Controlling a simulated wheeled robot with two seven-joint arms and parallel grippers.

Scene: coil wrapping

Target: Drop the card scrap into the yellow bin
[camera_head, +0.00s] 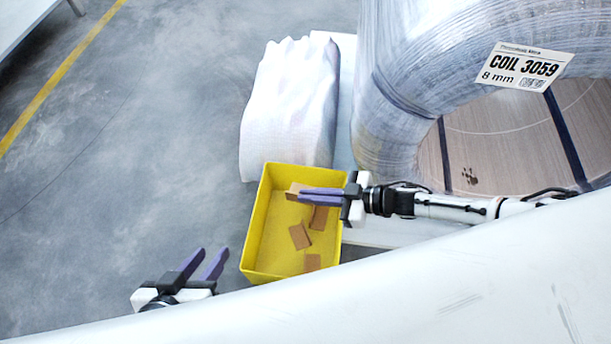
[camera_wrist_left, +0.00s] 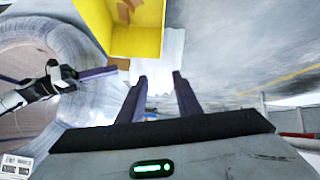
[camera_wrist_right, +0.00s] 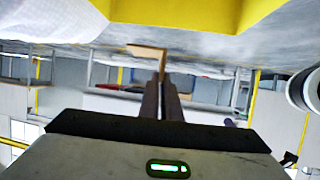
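The yellow bin (camera_head: 256,225) stands on the floor, open at the top, with several brown card pieces (camera_head: 300,236) inside. It also shows in the left wrist view (camera_wrist_left: 140,42) and along the top of the right wrist view (camera_wrist_right: 170,12). My right gripper (camera_head: 303,193) is over the bin, its fingers shut on a brown card scrap (camera_head: 293,190). The scrap also shows at the fingertips in the right wrist view (camera_wrist_right: 147,51). My left gripper (camera_head: 207,256) is open and empty, left of the bin and apart from it.
A large wrapped coil (camera_head: 400,90) with a "COIL 3059" label (camera_head: 525,68) stands right of the bin. A white wrapped bundle (camera_head: 290,105) lies behind the bin. A white surface (camera_head: 450,285) fills the lower right. The grey floor at left is clear.

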